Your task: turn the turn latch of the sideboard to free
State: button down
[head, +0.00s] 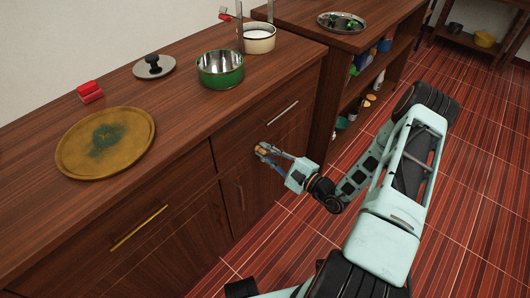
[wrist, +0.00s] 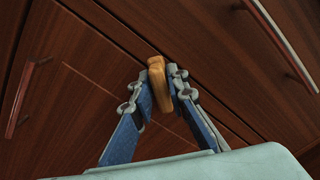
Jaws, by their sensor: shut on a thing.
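The sideboard (head: 190,215) is dark brown wood with drawers above doors. Its turn latch (wrist: 157,88) is a small tan, wood-coloured bar on the front, near the gap below a drawer. In the wrist view it stands nearly upright in the picture, slightly tilted. My gripper (head: 262,150) is at the sideboard front, below the silver drawer handle (head: 283,112). It is shut on the latch, with one finger on each side. In the head view the fingers cover much of the latch.
A gold handle (head: 138,228) is on the left drawer. On the top are a round tray (head: 75,170), a red object (head: 90,91), a lid (head: 154,67), a green pot (head: 220,70) and a cream pot (head: 260,40). Open shelves (head: 335,95) stand to the right. The floor is clear beyond my arm.

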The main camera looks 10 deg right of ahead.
jog(key=n, duration=0.3)
jog(key=shift+w+d+r+n, duration=0.1)
jog(key=shift+d+r+n, duration=0.1)
jog(key=shift+n, duration=0.2)
jog(key=shift+r+n, duration=0.2)
jog(key=shift+n, duration=1.5)
jog(key=c, duration=2)
grip_release()
jog(key=shift+o, duration=0.2)
jog(key=v, duration=1.2)
jog(key=shift+r, duration=0.1)
